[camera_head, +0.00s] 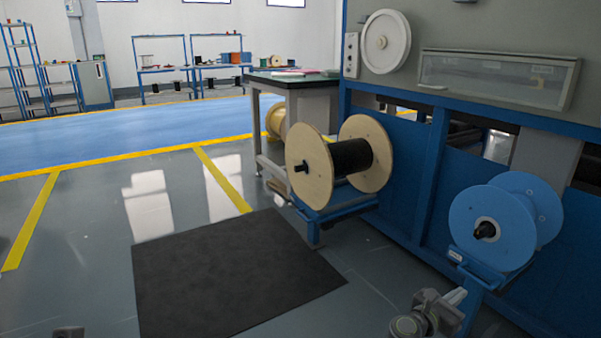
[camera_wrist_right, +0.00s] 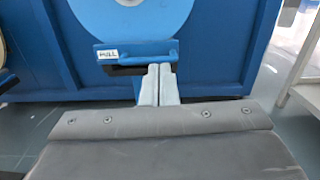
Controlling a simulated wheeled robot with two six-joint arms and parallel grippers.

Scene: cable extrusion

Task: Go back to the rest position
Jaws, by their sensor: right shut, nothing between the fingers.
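My right gripper (camera_head: 457,296) is at the bottom right of the head view, low in front of the blue spool (camera_head: 492,228) and its blue stand. In the right wrist view its two pale fingers (camera_wrist_right: 158,84) are together, with nothing between them. Behind them are the stand's blue bracket with a white label (camera_wrist_right: 108,54) and the lower part of the blue spool (camera_wrist_right: 130,18). The gripper looks apart from the stand in the head view. My left gripper does not show; only a small grey piece, too cut off to identify, shows at the bottom left edge.
A wooden spool with black cable (camera_head: 352,157) sits on a blue stand left of the blue spool. The blue-framed machine (camera_head: 405,175) fills the right side. A dark mat (camera_head: 228,275) lies on the floor. The grey floor to the left is mostly clear.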

